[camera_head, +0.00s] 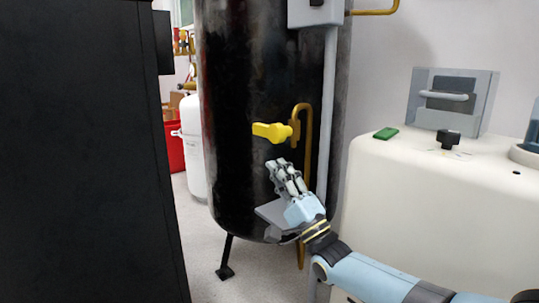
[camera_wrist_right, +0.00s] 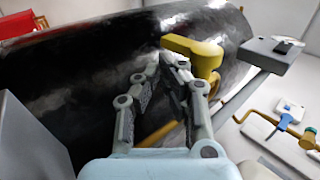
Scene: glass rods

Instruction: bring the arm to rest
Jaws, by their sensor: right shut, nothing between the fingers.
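My right gripper (camera_head: 282,168) is in front of the black tank (camera_head: 250,80), just below a yellow valve handle (camera_head: 270,131). Its fingers are shut with nothing between them. In the right wrist view the gripper (camera_wrist_right: 168,62) points at the tank's dark side, and the yellow handle (camera_wrist_right: 195,48) shows just beyond the fingertips, to the right. I cannot tell whether the fingertips touch the tank. The handle sits on a brass pipe (camera_head: 306,130) and lies level, pointing left. My left gripper is not in view.
A dark panel (camera_head: 80,150) fills the left side. A white cylinder (camera_head: 193,145) and red bin (camera_head: 174,148) stand behind. A grey vertical pipe (camera_head: 327,110) runs beside the tank.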

